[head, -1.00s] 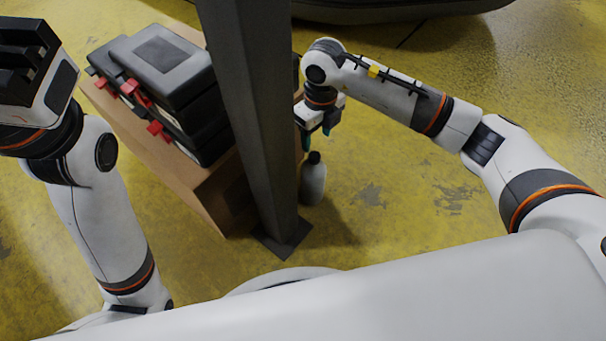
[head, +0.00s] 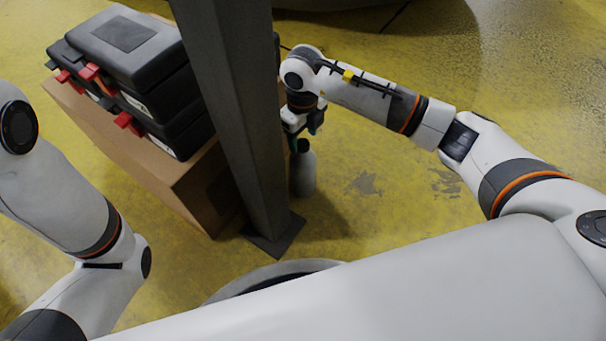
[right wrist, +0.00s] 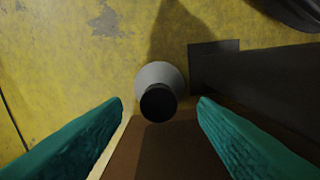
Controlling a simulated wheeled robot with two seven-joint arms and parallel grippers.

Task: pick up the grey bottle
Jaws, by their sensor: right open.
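The grey bottle (head: 304,176) with a black cap stands upright on the yellow floor, just right of the grey post. My right gripper (head: 303,137) is above it, its fingertips around the level of the cap. In the right wrist view the bottle (right wrist: 161,80) is seen from above, its black cap (right wrist: 158,103) between the two teal fingers of my right gripper (right wrist: 160,105). The fingers are open, with a gap on both sides of the cap. My left gripper is out of the head view; only my left arm shows there.
A dark grey post (head: 238,120) on a square foot (head: 274,238) stands close left of the bottle. Beside it, a cardboard box (head: 190,195) carries black cases (head: 125,48) with red latches. The floor to the right is clear.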

